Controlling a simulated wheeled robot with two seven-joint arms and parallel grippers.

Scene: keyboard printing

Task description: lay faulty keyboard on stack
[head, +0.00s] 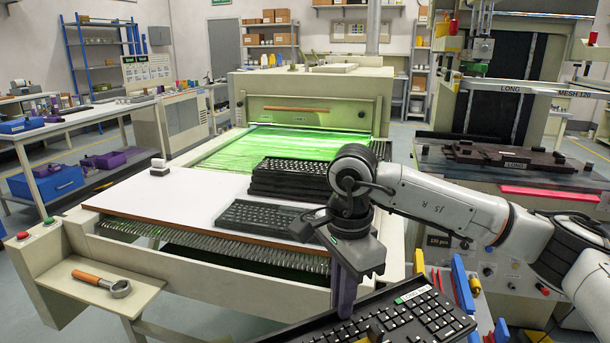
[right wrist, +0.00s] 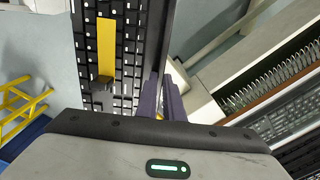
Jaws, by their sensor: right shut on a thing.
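My right gripper (head: 344,300) points down in front of the white board and is shut on the edge of a black keyboard (head: 428,318). This keyboard has a small pale label and is cut off by the bottom of the head view. In the right wrist view my fingers (right wrist: 168,98) pinch the rim of the held keyboard (right wrist: 130,50), which shows a yellow strip. A stack of black keyboards (head: 288,182) stands on the far right part of the board, partly hidden by my arm. Another keyboard (head: 250,214) lies flat in front of the stack.
The white board (head: 165,205) lies over a conveyor of metal mesh (head: 215,248) leading to a green-lit oven (head: 300,105). A scraper-like tool (head: 100,280) lies on the side ledge. The board's left part is clear.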

